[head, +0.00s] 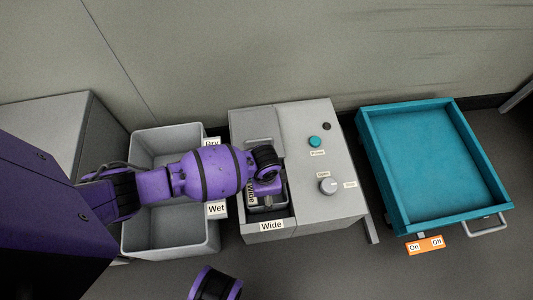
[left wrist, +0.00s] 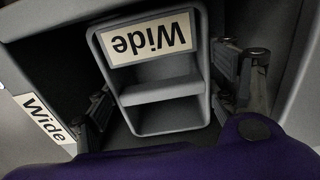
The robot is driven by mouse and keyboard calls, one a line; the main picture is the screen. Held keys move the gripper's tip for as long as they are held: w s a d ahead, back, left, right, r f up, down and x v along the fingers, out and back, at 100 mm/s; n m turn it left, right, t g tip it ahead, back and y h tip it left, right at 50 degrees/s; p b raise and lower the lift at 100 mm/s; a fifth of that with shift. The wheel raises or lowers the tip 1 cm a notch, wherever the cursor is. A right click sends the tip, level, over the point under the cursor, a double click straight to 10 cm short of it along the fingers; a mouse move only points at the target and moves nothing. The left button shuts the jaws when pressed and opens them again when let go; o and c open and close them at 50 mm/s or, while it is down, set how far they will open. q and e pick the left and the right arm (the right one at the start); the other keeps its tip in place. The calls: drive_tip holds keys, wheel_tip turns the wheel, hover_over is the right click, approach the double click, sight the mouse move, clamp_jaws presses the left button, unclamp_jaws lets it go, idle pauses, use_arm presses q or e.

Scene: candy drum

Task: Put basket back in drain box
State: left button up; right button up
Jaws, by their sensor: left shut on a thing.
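The grey basket (left wrist: 165,98) fills the middle of the left wrist view, with an upside-down "Wide" label on its end. In the head view it (head: 253,192) sits inside the drain box (head: 245,233), partly hidden by my left arm. The drain box is the open recess in the grey machine, with its own "Wide" label on the front. My left gripper (left wrist: 172,92) has a finger on each side of the basket and is shut on it. Its fingertips are mostly hidden in the head view. The basket's underside is hidden. My right gripper is not in view.
Grey bins labelled "Dry" and "Wet" (head: 130,232) stand left of the machine, under my left arm. The machine top carries a teal button (head: 315,142) and a round knob (head: 328,186). A teal tray (head: 368,150) stands to the right.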

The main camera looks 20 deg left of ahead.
use_arm(q)
drive_tip(key=o, duration=1.5)
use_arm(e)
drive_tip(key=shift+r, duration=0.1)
use_arm(q)
wheel_tip(320, 180, up, 12)
drive_tip(key=p, duration=0.5)
drive_tip(key=shift+r+p, duration=0.1)
drive_tip(key=shift+p, duration=0.2)
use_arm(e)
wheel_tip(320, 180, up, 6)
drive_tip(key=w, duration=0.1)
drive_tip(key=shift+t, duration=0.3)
